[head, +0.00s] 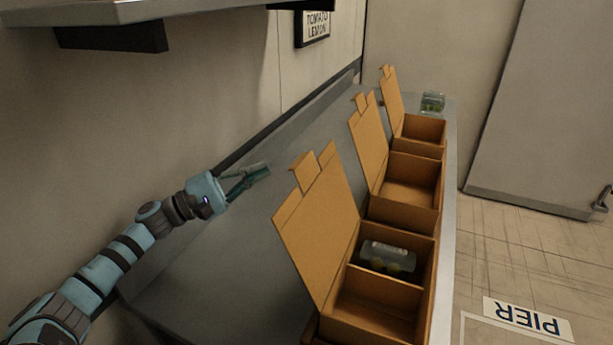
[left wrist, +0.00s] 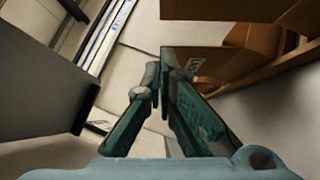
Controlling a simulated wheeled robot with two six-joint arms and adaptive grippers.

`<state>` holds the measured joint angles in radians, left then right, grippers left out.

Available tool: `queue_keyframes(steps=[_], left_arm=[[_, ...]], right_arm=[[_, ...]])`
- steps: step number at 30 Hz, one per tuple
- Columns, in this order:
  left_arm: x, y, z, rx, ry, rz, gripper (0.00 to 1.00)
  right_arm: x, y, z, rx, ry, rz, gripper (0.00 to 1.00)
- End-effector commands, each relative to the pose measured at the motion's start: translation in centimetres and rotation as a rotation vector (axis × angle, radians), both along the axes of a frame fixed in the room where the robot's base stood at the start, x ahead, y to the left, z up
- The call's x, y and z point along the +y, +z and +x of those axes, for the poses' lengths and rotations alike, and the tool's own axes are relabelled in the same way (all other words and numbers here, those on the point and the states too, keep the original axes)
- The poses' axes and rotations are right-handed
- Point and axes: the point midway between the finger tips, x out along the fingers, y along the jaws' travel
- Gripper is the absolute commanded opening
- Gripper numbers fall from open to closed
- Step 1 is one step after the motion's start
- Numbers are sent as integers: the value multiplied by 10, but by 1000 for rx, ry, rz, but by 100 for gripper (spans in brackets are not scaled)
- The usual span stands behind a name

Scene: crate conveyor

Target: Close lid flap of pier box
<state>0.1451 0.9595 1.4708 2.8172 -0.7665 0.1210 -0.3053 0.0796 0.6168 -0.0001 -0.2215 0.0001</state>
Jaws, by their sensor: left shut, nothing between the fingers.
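The nearest cardboard box (head: 390,289) stands on the grey counter, beside the PIER floor sign (head: 527,318). Its lid flap (head: 318,225) is open, standing up and leaning to the left, with a small tab at the top. A clear pack with yellowish items (head: 388,257) lies in its far compartment; the near compartment looks empty. My left gripper (head: 258,175) is shut and empty above the counter, left of the flap and apart from it. In the left wrist view my left gripper (left wrist: 163,78) shows with cardboard (left wrist: 225,62) to its right. My right gripper is out of view.
A middle box (head: 405,183) and a far box (head: 422,130) stand behind in a row, their flaps open too. A green clear pack (head: 433,102) sits at the far end. A shelf (head: 120,12) overhangs at upper left. The counter left of the boxes is clear.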

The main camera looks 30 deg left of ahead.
Motion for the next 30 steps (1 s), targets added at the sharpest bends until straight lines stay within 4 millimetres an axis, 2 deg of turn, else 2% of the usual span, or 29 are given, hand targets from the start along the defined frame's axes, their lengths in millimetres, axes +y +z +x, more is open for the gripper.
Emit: queue_keyframes(steps=[1,2,3,4,12,19,30], left_arm=[[-4,-11,0,-1,-4,2,0],[-6,-10,0,-2,-5,2,0],[-12,4,9,-6,-3,-7,0],[-16,8,14,-7,-4,-8,0],[-52,27,59,-3,-3,-8,0],[-82,37,59,1,-3,-2,0],[-87,36,59,1,-3,-2,0]], right_arm=[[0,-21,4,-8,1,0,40],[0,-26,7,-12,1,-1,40],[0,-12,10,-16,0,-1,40],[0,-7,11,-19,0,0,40],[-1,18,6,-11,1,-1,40],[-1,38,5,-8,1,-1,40],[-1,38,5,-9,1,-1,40]])
